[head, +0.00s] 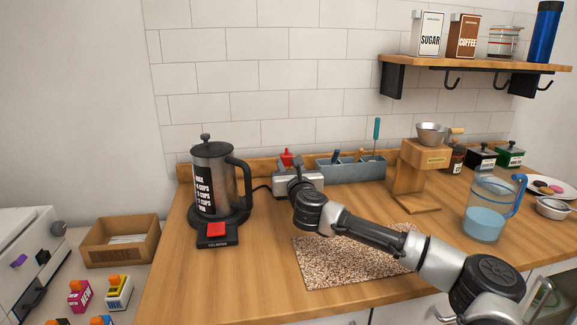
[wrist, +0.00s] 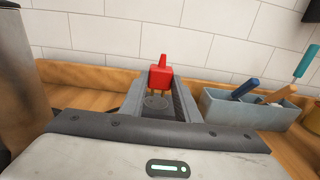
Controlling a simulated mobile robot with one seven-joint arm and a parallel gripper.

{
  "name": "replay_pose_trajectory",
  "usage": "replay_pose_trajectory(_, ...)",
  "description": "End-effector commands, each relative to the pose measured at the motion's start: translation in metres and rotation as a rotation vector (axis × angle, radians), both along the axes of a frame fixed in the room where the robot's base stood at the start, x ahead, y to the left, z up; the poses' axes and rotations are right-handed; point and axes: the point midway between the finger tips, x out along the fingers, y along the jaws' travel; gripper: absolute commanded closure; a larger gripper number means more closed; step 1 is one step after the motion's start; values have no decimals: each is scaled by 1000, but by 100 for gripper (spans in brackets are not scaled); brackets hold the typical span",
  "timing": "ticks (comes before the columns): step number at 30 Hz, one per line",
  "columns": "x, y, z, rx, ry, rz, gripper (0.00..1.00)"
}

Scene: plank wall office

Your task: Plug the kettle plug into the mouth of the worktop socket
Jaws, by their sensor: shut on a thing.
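The red kettle plug (wrist: 160,75) stands upright between the fingertips of my gripper (wrist: 164,88) in the wrist view, brass pins pointing down. The gripper is shut on it. A grey round shape (wrist: 157,102) lies just below the pins; it may be the worktop socket's mouth, but I cannot tell whether the pins touch or enter it. In the head view the plug's red top (head: 286,157) shows above my gripper (head: 290,168), whose body hides the socket area. The kettle (head: 212,180) stands at left on a black base with a red switch; a black cord runs behind my gripper.
A grey-blue tool caddy (head: 350,171) stands right of my gripper near the wall. A wooden coffee stand (head: 420,175), a blue-handled jug (head: 486,212) and small boxes are further right. A speckled mat (head: 325,268) lies under my arm. Worktop in front of the gripper is clear.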

Motion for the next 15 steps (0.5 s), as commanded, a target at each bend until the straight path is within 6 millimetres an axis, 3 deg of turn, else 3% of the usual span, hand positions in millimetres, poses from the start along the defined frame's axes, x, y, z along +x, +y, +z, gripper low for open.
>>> replay_pose_trajectory(15,0,0,-10,0,-1,0,92)
